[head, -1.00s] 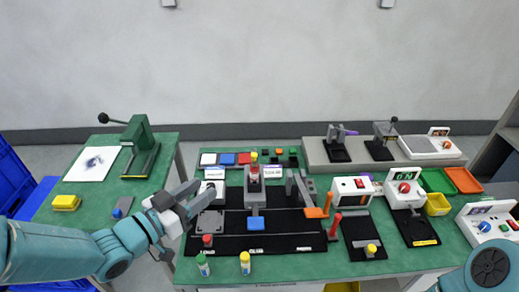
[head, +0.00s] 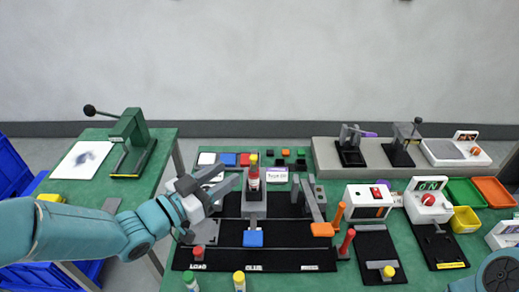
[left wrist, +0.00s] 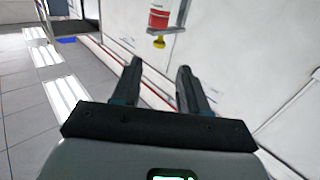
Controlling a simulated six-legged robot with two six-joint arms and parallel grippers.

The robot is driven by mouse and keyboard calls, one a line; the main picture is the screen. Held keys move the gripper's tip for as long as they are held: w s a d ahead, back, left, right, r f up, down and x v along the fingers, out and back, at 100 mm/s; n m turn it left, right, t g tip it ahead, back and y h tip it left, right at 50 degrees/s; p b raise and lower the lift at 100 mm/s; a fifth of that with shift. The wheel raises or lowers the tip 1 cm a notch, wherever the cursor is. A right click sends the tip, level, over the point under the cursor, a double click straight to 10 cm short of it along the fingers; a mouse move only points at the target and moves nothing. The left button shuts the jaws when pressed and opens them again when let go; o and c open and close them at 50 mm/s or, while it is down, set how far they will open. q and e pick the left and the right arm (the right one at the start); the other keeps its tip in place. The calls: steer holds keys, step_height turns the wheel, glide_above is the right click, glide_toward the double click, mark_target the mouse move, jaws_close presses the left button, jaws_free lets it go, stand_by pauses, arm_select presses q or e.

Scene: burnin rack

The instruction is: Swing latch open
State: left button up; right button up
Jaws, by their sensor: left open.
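No part is marked as a latch. The likeliest is a grey swinging arm (head: 312,200) with an orange block (head: 322,230) at its near end, on the black fixture in the middle of the bench. My left gripper (head: 230,182) is open and empty above the left part of this fixture, left of a red bottle (head: 254,178) on a grey holder and apart from the grey arm. My right gripper is out of view.
An orange-tipped lever (head: 337,216) and a red post (head: 346,243) stand right of the grey arm. A blue block (head: 253,238) lies in front of the bottle holder. A green press (head: 130,145) stands on the left table.

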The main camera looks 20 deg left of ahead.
mark_target(251, 159)
arm_select(q)
steer(key=p+x, duration=0.2)
steer(key=x, duration=0.9)
steer(key=shift+w+d+f, duration=0.1)
steer(key=shift+d, duration=0.1)
steer(key=shift+a, duration=0.1)
steer(key=shift+c, duration=0.2)
jaws_close()
